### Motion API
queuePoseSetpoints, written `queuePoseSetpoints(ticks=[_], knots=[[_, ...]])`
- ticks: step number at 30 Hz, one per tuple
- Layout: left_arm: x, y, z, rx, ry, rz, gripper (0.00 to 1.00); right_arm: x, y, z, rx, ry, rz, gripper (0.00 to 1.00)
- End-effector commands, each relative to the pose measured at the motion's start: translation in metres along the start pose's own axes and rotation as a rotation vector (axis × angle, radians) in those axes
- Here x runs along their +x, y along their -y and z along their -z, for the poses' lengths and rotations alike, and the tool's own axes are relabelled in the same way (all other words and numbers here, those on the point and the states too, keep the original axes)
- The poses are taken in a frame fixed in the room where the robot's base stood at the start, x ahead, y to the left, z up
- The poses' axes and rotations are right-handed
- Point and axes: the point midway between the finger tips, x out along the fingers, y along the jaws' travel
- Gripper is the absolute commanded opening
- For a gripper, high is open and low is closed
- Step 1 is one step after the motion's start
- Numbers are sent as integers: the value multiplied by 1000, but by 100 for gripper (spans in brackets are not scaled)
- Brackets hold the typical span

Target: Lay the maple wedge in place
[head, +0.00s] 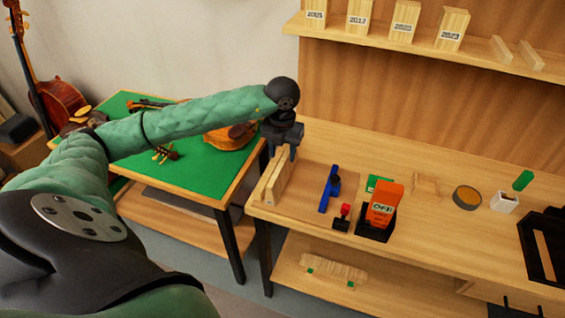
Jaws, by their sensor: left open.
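Pale wooden wedge-like pieces (283,182) stand side by side on a brown mat (308,196) at the bench's left end. I cannot tell which piece is the maple wedge. More pale wooden blocks with year labels (404,22) stand on the upper shelf, with two thin plain strips (515,53) to their right. My left gripper (284,153) points down just above the pieces on the mat. It is open, with nothing visible between its fingers. Whether it touches the pieces is too small to tell. My right gripper is out of view.
A round tin (467,197) is farther right.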

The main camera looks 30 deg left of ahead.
Motion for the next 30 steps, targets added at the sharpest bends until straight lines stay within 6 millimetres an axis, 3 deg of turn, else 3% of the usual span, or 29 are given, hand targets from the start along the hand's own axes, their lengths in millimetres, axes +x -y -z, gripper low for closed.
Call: queuePoseSetpoints(ticks=[6,12,18,30], knots=[[-39,0,0,1,4,1,44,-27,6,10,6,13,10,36],[-63,0,0,0,2,1,44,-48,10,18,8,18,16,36],[-73,0,1,1,0,0,44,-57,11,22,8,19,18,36],[-73,0,1,1,0,0,44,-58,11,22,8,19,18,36]])
